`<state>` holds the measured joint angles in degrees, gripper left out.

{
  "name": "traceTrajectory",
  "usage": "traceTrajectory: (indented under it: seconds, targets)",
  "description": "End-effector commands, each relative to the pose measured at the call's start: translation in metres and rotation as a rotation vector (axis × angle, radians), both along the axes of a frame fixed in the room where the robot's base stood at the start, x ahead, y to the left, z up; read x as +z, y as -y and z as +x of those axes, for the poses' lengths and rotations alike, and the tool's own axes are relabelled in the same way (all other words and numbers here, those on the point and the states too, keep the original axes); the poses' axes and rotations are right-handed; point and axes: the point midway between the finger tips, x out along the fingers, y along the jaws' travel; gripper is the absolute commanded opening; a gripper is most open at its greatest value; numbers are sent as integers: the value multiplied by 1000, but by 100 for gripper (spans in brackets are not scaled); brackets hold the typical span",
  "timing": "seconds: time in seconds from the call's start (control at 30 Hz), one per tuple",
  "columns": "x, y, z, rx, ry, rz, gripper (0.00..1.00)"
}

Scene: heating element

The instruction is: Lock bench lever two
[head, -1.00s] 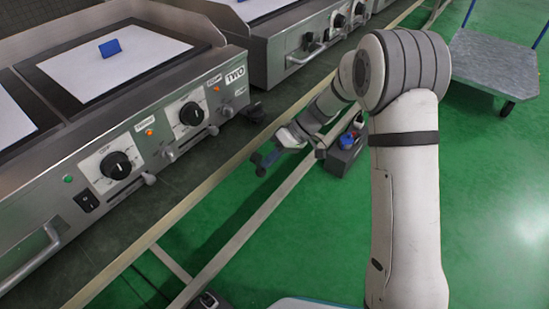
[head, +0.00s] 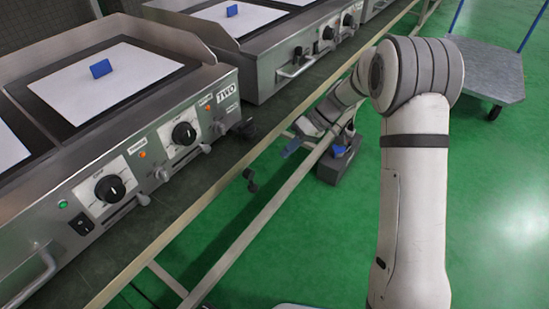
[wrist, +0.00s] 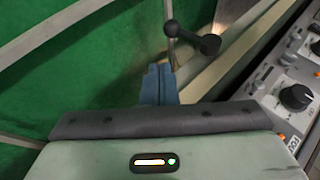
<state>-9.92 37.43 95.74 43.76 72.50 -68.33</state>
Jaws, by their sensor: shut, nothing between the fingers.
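A small black lever (head: 250,180) with rounded ends sits at the bench's front edge, below the griddle labelled TWO (head: 227,92). In the wrist view the lever (wrist: 192,38) is ahead of my fingers, its thin arm rising to a small end at upper left and its thick round end at right. My gripper (head: 290,148) is off the bench edge, to the right of and above the lever in the head view. Its blue fingers (wrist: 158,82) are closed together, empty, and appear apart from the lever. Whether the lever is locked cannot be told.
The bench edge rail (head: 190,215) runs diagonally past my gripper. The griddle's knobs (head: 110,188) face the edge, and a black fitting (head: 243,128) sits at its corner. A cart (head: 485,68) stands at right. Green floor is open.

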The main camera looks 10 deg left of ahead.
Motion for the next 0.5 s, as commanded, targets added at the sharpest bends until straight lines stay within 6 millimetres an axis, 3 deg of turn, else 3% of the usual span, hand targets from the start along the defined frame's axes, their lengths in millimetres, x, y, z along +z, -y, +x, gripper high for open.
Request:
traceTrajectory:
  seconds: [0.23, 0.5]
  targets:
    - [21, 16, 9, 0, 7, -1, 0]
    - [37, 11, -11, 5, 226, -52, 0]
